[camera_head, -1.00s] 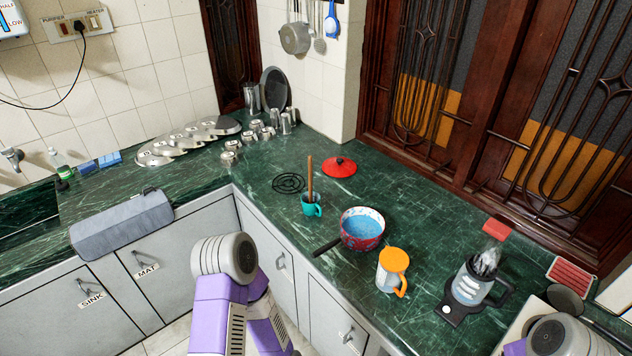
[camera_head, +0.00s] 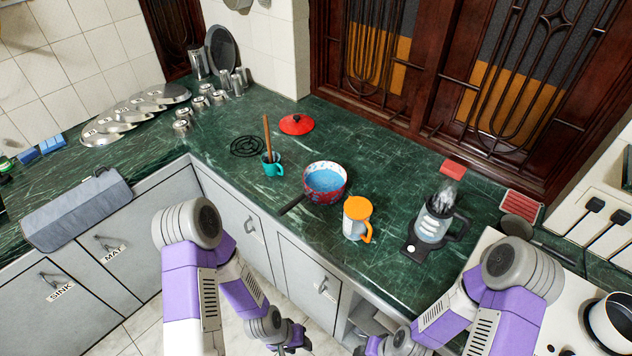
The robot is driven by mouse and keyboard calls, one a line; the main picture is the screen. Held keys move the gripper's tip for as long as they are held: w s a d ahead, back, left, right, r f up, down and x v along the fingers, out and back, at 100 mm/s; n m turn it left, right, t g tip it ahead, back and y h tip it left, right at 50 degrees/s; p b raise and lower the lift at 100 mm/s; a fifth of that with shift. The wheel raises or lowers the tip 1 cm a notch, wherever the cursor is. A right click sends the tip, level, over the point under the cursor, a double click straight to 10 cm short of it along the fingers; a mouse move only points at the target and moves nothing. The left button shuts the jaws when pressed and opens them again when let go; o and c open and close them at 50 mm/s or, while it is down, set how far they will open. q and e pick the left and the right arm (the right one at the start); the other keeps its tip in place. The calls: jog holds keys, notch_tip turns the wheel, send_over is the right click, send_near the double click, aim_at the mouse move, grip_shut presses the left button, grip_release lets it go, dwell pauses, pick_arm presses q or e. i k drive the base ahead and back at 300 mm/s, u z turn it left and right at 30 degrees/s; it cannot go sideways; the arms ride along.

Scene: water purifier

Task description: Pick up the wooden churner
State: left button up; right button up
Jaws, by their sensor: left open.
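The wooden churner (camera_head: 267,136) is a brown stick that stands nearly upright in a teal mug (camera_head: 272,168) on the green counter. Its lower end is hidden inside the mug. My left gripper (camera_head: 296,345) is at the bottom of the head view, below and in front of the counter edge. It is open, empty and well apart from the churner. My right arm comes in at the lower right. Its gripper is cut off or hidden at the bottom edge.
A red lid (camera_head: 296,124) and black trivet (camera_head: 247,146) lie behind the mug.

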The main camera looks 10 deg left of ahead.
aim_at(265, 117)
jog(key=u, duration=1.9)
jog(key=i, duration=2.1)
jog(key=z, duration=2.3)
